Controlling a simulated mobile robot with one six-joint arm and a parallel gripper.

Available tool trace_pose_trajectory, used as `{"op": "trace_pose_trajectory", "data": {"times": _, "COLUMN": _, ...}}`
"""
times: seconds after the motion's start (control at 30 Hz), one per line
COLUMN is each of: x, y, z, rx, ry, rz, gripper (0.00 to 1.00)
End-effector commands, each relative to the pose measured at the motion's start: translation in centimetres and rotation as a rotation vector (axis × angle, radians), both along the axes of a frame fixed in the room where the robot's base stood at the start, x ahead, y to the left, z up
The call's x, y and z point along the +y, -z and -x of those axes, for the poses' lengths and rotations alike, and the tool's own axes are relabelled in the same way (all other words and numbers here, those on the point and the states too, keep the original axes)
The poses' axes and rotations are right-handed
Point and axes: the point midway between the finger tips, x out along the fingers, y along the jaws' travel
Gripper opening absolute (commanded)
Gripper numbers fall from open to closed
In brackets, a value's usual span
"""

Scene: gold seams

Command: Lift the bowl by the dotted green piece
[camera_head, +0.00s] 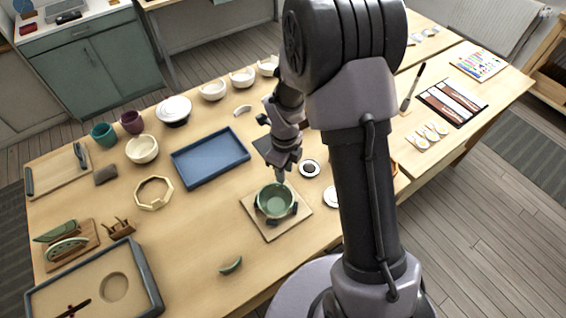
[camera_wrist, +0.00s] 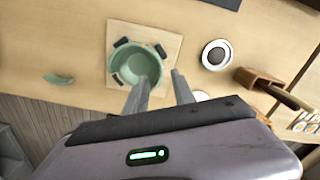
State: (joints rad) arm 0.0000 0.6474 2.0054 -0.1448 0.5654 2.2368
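The green bowl (camera_head: 275,200) stands upright on a square wooden board (camera_head: 262,229), among small dark blocks. It also shows in the wrist view (camera_wrist: 128,67). My gripper (camera_head: 280,177) is above the bowl's far rim. In the wrist view my gripper's two fingers (camera_wrist: 160,75) are spread with nothing between them; one overlaps the bowl's rim, but contact cannot be told. A loose curved green piece (camera_head: 231,265) lies on the table in front of the board, also in the wrist view (camera_wrist: 58,79). No dots can be made out on any green piece.
A blue tray (camera_head: 210,158) lies behind and left of the board. A dark-centred white disc (camera_head: 309,168) is near the board's right. A wooden stand (camera_head: 72,262) holds green pieces at far left. Bare table lies between the octagonal ring (camera_head: 154,193) and the board.

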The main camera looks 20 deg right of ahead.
Motion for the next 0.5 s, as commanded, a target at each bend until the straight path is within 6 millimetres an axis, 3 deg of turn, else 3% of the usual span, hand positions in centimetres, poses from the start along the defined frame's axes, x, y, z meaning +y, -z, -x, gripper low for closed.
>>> {"op": "trace_pose_trajectory", "data": {"times": 0.5, "x": 0.0, "y": 6.2, "z": 0.0, "rx": 0.000, "ry": -0.002, "rz": 0.000, "gripper": 0.31}}
